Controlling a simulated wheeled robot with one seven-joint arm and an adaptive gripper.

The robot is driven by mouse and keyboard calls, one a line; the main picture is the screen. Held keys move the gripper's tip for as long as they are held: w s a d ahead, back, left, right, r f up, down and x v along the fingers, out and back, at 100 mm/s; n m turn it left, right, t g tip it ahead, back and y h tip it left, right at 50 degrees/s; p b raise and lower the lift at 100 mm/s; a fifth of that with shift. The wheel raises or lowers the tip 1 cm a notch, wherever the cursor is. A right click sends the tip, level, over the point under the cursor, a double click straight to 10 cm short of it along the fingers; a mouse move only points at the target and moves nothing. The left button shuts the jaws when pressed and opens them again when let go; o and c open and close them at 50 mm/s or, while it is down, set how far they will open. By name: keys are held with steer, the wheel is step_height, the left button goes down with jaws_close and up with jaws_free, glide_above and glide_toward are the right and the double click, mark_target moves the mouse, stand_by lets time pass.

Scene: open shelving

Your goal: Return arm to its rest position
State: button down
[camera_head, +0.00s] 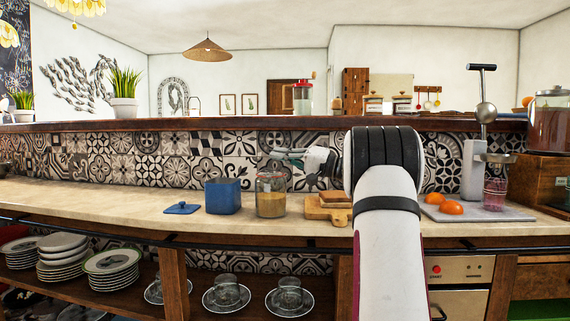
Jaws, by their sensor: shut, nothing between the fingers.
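My gripper (289,153) is above the counter (120,198), left of my arm's large white and black joint. It points left and looks thin and shut, with nothing in it. It is above and behind the glass jar (271,196) of tan contents, apart from it as far as I can see. My forearm rises from the bottom of the view right of the middle and hides part of the counter behind it.
A blue box (223,196) and blue lid (182,208) stand left of the jar. Wooden boards (328,209) lie beside my arm. Orange fruit (451,208) and a juicer press (474,165) are at right. Plates (62,257) and glass cups (227,290) fill the lower shelf.

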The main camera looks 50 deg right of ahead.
steer(key=s+d+f+p, duration=0.2)
steer(key=s+d+f, duration=0.1)
steer(key=s+d, duration=0.3)
steer(key=shift+s+f, duration=0.3)
steer(key=shift+f, duration=0.1)
steer(key=shift+a, duration=0.1)
